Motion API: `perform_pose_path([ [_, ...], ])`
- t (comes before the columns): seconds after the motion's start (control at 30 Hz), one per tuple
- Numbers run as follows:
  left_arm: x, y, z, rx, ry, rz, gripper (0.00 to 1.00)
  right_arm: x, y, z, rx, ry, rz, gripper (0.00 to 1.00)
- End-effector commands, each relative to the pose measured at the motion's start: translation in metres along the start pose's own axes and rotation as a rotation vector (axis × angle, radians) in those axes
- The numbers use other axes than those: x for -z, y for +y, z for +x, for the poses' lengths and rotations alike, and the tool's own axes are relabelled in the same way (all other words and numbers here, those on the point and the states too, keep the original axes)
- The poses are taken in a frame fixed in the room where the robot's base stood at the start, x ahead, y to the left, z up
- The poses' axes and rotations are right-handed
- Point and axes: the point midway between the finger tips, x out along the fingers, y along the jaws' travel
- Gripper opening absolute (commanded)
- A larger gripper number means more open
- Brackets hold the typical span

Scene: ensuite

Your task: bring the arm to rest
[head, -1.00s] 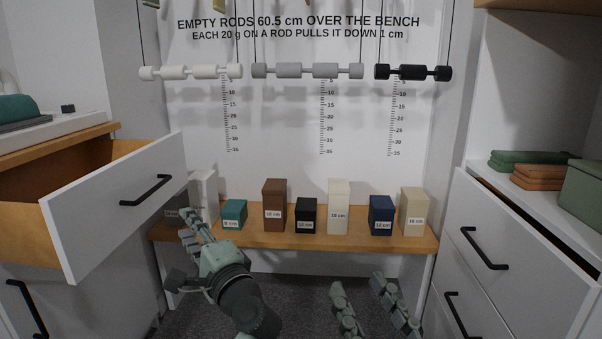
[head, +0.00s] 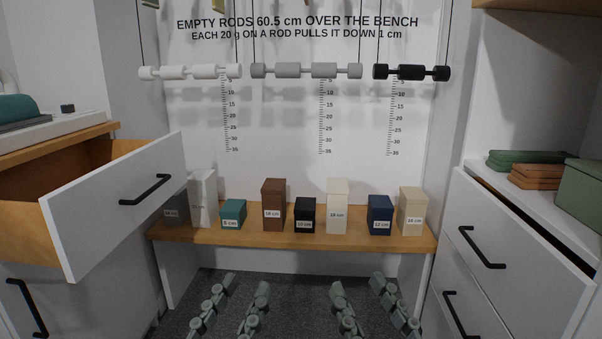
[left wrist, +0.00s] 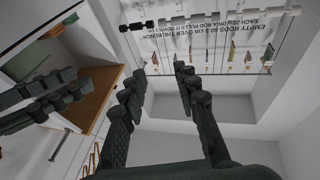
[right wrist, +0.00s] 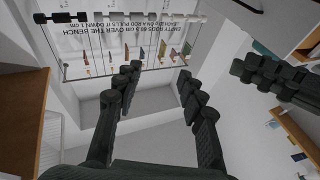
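My left gripper (head: 245,283) is low in the head view, in front of the bench, with its two fingers apart. It is empty in the left wrist view (left wrist: 159,72), its fingers pointing up toward the hanging rods. My right gripper (head: 358,283) is at about the same height to the right, fingers apart. It is also empty in the right wrist view (right wrist: 159,72). Both grippers are clear of the bench and touch nothing that I can see.
The wooden bench (head: 290,240) bears a row of labelled blocks, including a teal block (head: 232,215) and a brown block (head: 273,205). White (head: 190,72), grey (head: 307,70) and black (head: 411,72) rods hang above. An open drawer (head: 120,205) juts out at left; drawers (head: 515,265) stand at right.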

Motion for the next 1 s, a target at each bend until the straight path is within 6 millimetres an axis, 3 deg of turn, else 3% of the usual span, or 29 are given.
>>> perform_pose_path([
  [0.03,0.012,0.000,-0.008,-0.002,0.029,-0.072,0.31,0.000,0.000,0.000,0.000,0.000,0.000,0.40],
  [0.27,-0.062,-0.019,-0.005,0.028,-0.254,-0.010,0.31,-0.069,0.022,-0.002,-0.036,-0.276,-0.039,0.40],
  [0.47,-0.132,-0.044,-0.027,0.069,-0.541,0.023,0.31,-0.137,0.050,-0.026,-0.083,-0.560,-0.069,0.40],
  [0.57,-0.173,-0.063,-0.054,0.104,-0.736,0.038,0.31,-0.176,0.072,-0.054,-0.122,-0.754,-0.083,0.40],
  [0.73,-0.238,-0.107,-0.139,0.194,-1.158,0.050,0.31,-0.238,0.118,-0.140,-0.221,-1.173,-0.091,0.40],
  [0.9,-0.264,-0.134,-0.219,0.269,-1.469,0.037,0.31,-0.261,0.146,-0.220,-0.304,-1.483,-0.075,0.40],
  [1.0,-0.269,-0.140,-0.245,0.293,-1.564,0.028,0.31,-0.265,0.152,-0.246,-0.330,-1.577,-0.066,0.40],
])
